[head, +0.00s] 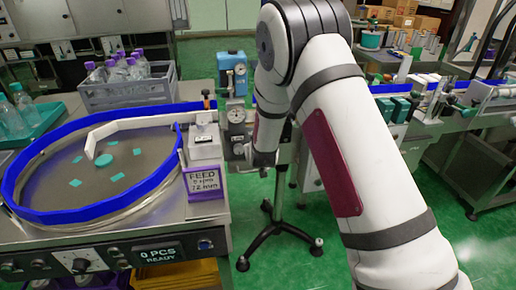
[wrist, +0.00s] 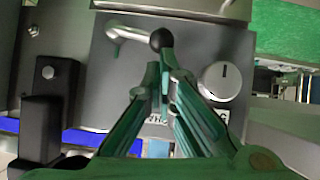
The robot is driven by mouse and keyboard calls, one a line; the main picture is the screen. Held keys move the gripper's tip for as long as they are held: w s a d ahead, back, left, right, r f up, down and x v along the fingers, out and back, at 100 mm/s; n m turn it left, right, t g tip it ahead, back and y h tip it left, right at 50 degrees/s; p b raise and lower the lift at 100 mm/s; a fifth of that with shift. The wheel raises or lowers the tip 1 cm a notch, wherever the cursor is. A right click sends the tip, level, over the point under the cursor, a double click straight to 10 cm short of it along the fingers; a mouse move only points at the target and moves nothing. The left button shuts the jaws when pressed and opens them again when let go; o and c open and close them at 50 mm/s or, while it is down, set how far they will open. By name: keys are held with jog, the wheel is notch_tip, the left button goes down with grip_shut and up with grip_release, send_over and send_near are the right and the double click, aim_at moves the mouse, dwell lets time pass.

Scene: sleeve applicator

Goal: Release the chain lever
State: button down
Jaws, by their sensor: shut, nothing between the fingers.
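In the wrist view a lever with a bent metal rod and a black ball knob (wrist: 161,40) stands out from a grey panel (wrist: 95,85). The label on the panel is mostly covered by my fingers, so I cannot read whether this is the chain lever. My gripper (wrist: 164,70), with green fingers, is shut and empty. Its tips show just below the ball knob in the picture; I cannot tell whether they touch it. In the head view my arm reaches down beside the gauge stand, and the fingers and lever cannot be made out.
A white round knob (wrist: 219,82) sits right of my fingers, and a black block (wrist: 55,80) stands left. In the head view a blue-rimmed bowl feeder (head: 60,220) is at left, a gauge unit (head: 232,75) near my arm, and a conveyor line (head: 430,125) at right.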

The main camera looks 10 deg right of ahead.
jog(key=shift+a+f, duration=0.2)
jog(key=shift+f, duration=0.05)
jog(key=shift+r, duration=0.1)
dwell(0.6)
jog(key=d+v, duration=0.1)
jog(key=v, duration=1)
jog(key=shift+s+a, duration=0.4)
jog(key=shift+a, duration=0.05)
jog(key=shift+r, duration=0.15)
